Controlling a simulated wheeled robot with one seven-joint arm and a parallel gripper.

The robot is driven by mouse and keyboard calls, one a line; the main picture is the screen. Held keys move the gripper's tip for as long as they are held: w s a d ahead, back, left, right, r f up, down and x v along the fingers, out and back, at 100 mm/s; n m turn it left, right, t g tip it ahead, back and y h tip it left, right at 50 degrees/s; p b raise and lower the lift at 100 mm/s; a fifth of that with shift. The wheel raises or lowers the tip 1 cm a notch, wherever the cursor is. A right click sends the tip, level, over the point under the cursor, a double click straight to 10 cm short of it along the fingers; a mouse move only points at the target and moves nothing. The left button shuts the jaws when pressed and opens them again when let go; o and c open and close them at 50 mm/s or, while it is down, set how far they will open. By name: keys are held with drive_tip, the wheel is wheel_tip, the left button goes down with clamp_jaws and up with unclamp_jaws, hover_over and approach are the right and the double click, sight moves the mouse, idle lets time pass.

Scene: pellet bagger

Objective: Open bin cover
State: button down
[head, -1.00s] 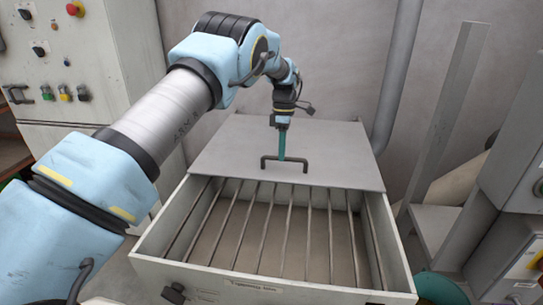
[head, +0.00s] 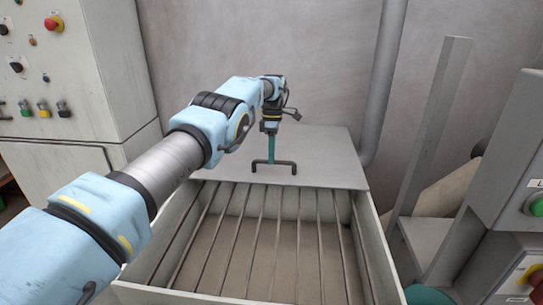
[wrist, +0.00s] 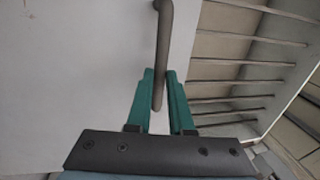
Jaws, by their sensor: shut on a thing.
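The bin cover (head: 319,165) is a flat grey plate at the back of the bin (head: 381,255) in the head view. The front of the bin is uncovered. A dark bar handle (head: 291,168) is fixed near the cover's front edge. My gripper (head: 271,160) reaches down from above with its green fingers on the handle. In the wrist view the fingers (wrist: 159,76) stand on either side of the handle bar (wrist: 163,30), shut on it, and the cover (wrist: 85,60) fills the left side.
Metal bars (head: 262,235) run across the bin's opening. A control cabinet (head: 90,80) stands at the left, and grey machine boxes (head: 510,150) at the right. A vertical pipe (head: 385,80) and an upright post (head: 436,120) stand behind and to the right of the bin.

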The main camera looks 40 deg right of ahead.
drive_tip(key=c, duration=0.8)
unclamp_jaws()
drive_tip(key=shift+r, duration=0.3)
wheel_tip(320, 180, up, 9)
drive_tip(key=p, duration=0.5)
drive_tip(key=shift+r, duration=0.2)
